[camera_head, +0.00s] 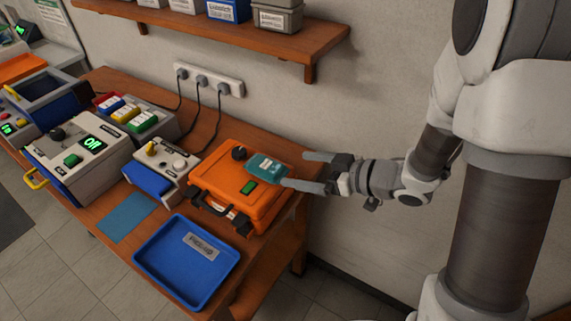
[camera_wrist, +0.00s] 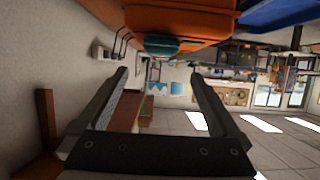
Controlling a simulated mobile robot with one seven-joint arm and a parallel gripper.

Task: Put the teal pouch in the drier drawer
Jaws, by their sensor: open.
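The teal pouch (camera_head: 267,167) lies on top of the orange case (camera_head: 262,211), near its right back edge. It also shows in the wrist view, just beyond my fingertips at the top (camera_wrist: 163,43). My gripper (camera_head: 294,170) is open and empty, just right of the pouch, its fingers pointing left toward it. In the head view the lower fingertip is close to the pouch; I cannot tell whether they touch. A grey box (camera_head: 80,160) with a green lit display has a yellow handle (camera_head: 36,180) low on its left side. No drawer is clearly readable as the drier's.
A blue tray (camera_head: 150,266) stands at the front of the wooden bench, with a blue mat (camera_head: 127,217) beside it. A smaller grey device (camera_head: 162,166) stands between case and box. A shelf (camera_head: 225,34) with bins and plugged cables are on the wall behind.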

